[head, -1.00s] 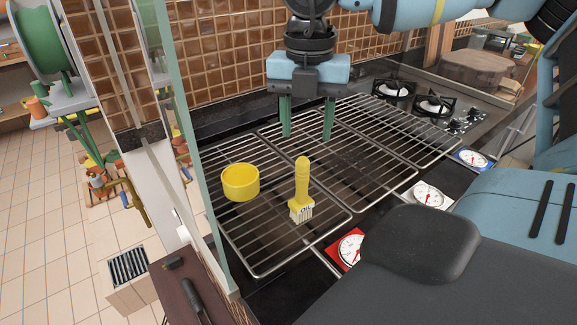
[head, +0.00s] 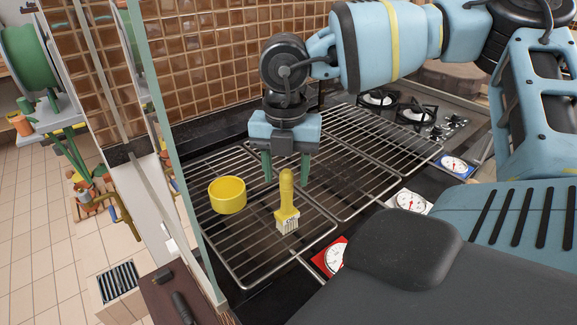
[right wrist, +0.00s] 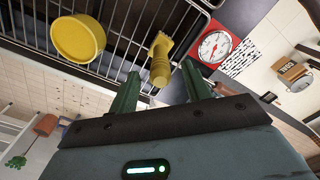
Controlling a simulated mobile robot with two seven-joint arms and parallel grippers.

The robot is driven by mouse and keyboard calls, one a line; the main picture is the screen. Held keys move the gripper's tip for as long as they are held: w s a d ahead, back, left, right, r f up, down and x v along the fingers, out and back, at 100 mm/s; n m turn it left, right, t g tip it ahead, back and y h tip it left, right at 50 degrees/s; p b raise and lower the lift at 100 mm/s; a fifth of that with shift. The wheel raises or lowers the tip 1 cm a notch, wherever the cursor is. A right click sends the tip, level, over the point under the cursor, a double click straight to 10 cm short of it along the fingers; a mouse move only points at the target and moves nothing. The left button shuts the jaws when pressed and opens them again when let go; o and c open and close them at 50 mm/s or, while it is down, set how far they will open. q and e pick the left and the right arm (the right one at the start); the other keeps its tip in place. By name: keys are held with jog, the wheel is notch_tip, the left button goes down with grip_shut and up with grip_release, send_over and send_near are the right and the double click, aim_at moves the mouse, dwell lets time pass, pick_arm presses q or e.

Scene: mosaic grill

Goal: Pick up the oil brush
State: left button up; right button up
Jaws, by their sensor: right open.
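The yellow oil brush (head: 287,205) stands upright on the front left grill grate, handle up and pale bristles down. It also shows in the right wrist view (right wrist: 160,58), with its handle end toward my gripper. My right gripper (head: 286,183) is open and empty, fingers pointing down. In the head view its two green fingers appear on either side of the handle top, slightly behind it. In the right wrist view (right wrist: 159,73) the handle end lies in line with the gap between the fingers. Whether they touch it is unclear. My left gripper is not in view.
A yellow round cup (head: 227,195) sits on the grate (head: 250,262) left of the brush. A glass panel (head: 170,150) borders the grill on the left. Gauges, including a red one (head: 331,258), line the front edge. Gas burners (head: 415,112) are at the right. A tiled wall stands behind.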

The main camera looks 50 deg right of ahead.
jog(key=shift+f, duration=0.45)
grip_shut()
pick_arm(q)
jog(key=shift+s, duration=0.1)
pick_arm(e)
jog(key=shift+r, duration=0.1)
